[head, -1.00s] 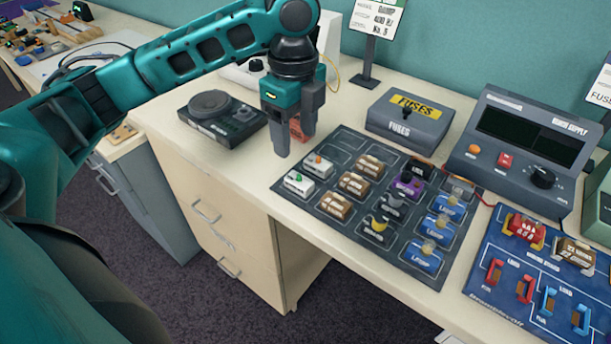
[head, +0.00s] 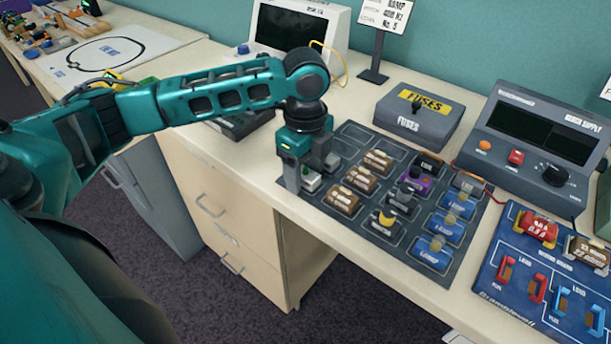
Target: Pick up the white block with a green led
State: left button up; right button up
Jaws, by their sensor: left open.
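The white block with a green led (head: 312,182) sits at the near left corner of the dark parts mat (head: 398,262). My left gripper (head: 309,175) is lowered over it, pointing down and open. One finger is on the block's left side and the other is toward its right and back. The gripper hides part of the block, and I cannot tell whether the fingers touch it. The white block with an orange led is mostly or fully hidden behind the gripper. My right gripper is not in view.
Brown blocks (head: 342,200), blue lamp blocks (head: 446,228) and a purple block (head: 416,182) stand close by on the mat. Behind are a grey fuses box (head: 418,122) and a bench power supply (head: 530,150). A blue wiring board (head: 520,312) lies at the right.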

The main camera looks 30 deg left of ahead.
pick_arm(q)
jog(key=shift+c, duration=0.2)
jog(key=c, duration=1.1)
jog(key=shift+r, duration=0.15)
